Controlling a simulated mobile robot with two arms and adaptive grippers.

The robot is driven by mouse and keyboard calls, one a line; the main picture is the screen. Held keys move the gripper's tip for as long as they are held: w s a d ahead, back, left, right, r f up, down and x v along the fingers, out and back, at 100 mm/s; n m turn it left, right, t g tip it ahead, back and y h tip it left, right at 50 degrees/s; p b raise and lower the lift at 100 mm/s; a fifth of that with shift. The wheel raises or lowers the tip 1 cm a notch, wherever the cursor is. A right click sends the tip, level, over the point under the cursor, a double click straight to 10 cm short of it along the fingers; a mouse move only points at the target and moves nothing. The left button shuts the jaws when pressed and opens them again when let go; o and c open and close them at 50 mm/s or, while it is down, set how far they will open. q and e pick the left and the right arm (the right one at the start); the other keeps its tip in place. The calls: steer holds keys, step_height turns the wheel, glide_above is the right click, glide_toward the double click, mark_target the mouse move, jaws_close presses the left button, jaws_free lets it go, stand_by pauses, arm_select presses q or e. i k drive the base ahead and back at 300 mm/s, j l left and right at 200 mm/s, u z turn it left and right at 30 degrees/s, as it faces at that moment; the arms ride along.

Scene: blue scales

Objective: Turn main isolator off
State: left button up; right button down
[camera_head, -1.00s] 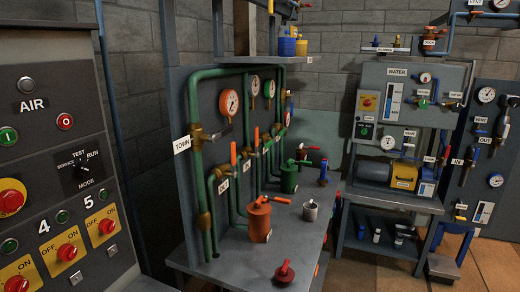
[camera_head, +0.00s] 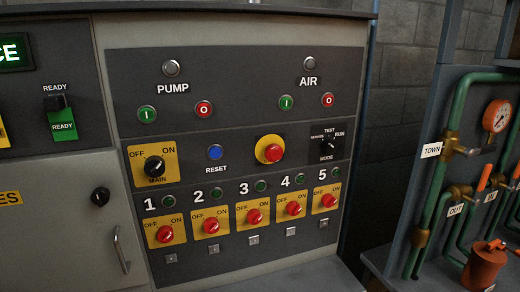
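The main isolator (camera_head: 154,167) is a black rotary knob on a yellow plate marked OFF, ON and MAIN, at the left of the control panel (camera_head: 235,65). A pale mark on the knob seems to point up and right, towards ON, but it is small. Nothing covers the knob. Neither of my grippers shows in the head view.
Beside it are a blue RESET button (camera_head: 215,152) and a red emergency button (camera_head: 270,150) on yellow. Several numbered red switches (camera_head: 255,216) sit below. A grey cabinet (camera_head: 60,235) with a handle stands left. Green pipework (camera_head: 437,185) stands right.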

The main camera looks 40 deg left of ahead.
mark_target(154, 167)
steer(key=u, duration=1.2)
